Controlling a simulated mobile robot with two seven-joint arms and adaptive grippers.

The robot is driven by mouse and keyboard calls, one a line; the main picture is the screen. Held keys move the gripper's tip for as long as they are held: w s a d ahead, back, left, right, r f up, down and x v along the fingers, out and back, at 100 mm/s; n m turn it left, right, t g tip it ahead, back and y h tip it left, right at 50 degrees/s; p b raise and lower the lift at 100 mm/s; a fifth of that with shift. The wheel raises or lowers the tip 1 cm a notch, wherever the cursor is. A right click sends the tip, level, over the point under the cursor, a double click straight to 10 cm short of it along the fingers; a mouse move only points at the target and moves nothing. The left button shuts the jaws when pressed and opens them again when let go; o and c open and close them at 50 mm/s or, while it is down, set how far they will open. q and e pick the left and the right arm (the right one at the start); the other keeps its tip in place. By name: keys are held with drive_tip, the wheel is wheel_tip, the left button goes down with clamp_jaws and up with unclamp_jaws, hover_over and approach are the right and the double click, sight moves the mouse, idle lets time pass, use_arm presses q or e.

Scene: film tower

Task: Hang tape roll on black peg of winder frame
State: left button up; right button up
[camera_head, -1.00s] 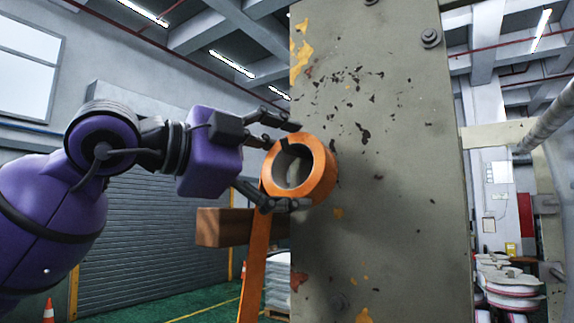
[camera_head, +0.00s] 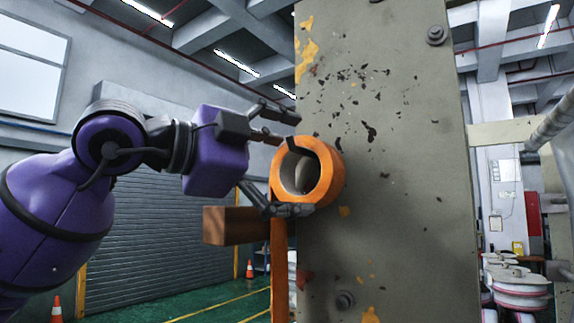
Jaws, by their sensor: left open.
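The orange tape roll (camera_head: 331,172) sits against the face of the tall grey winder frame (camera_head: 390,215), near its left edge. Its hole faces me, and a loose orange strip (camera_head: 279,270) hangs down from its left side. A small dark piece shows at the roll's upper left rim; I cannot tell whether it is the black peg. My left gripper (camera_head: 297,163) is open around the roll from the left. Its upper fingers are by the top left of the roll, and its lower finger is just along the bottom. My right gripper is not in view.
A brown wooden beam (camera_head: 230,226) sticks out left of the frame, below my left gripper. Bolts (camera_head: 436,35) stand out from the frame face. Pale stacked rolls (camera_head: 520,288) stand at the right. Orange cones (camera_head: 55,308) are on the green floor.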

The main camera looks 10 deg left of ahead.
use_arm(q)
drive_tip(key=v, duration=1.2)
